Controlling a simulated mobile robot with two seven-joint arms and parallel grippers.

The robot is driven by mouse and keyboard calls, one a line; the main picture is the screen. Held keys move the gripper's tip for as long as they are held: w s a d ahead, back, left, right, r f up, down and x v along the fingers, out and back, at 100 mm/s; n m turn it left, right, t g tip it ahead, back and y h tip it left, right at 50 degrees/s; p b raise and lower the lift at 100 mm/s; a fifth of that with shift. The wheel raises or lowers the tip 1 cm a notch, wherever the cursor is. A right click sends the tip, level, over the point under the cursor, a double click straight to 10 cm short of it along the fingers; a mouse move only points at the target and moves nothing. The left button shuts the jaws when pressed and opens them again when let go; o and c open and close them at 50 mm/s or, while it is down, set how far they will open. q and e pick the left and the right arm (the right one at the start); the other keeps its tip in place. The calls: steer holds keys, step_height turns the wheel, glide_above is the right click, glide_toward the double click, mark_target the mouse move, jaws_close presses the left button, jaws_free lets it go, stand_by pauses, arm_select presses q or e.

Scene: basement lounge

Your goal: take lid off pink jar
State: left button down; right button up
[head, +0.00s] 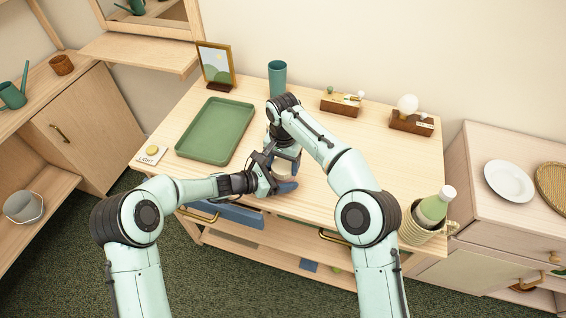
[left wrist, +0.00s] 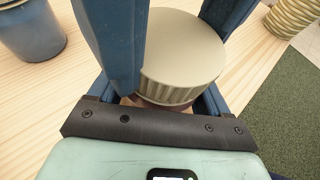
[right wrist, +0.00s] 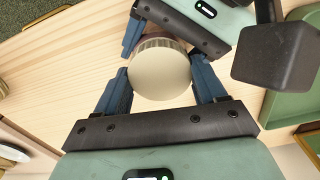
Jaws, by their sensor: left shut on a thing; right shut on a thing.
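The jar's cream, ribbed, round lid (left wrist: 180,50) shows from above in the left wrist view, and again in the right wrist view (right wrist: 160,72). A narrow strip of the pink jar (left wrist: 152,101) shows under it; the rest is hidden by my grippers. My left gripper (head: 272,184) comes in low from the left and is shut on the jar body. My right gripper (head: 284,163) comes from above, its blue fingers on both sides of the lid, shut on it. The lid sits on or just over the jar; I cannot tell if there is a gap.
A green tray (head: 216,131) lies left on the wooden table (head: 380,170), with a picture frame (head: 216,66) and teal cup (head: 277,78) behind. Wooden holders (head: 410,122) stand along the back. A ribbed pot with a bottle (head: 432,209) stands at the right front corner. Table right of centre is clear.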

steer(key=o, duration=1.2)
steer(key=shift+c, duration=0.2)
steer(key=shift+r, duration=2.3)
steer(key=shift+c, duration=0.4)
steer(key=shift+d+r+m, duration=0.15)
steer(key=shift+r+m, duration=0.4)
steer(key=shift+m, duration=0.15)
steer(key=shift+r+m, duration=0.9)
steer(key=shift+r, duration=0.15)
steer(key=shift+f, duration=3.9)
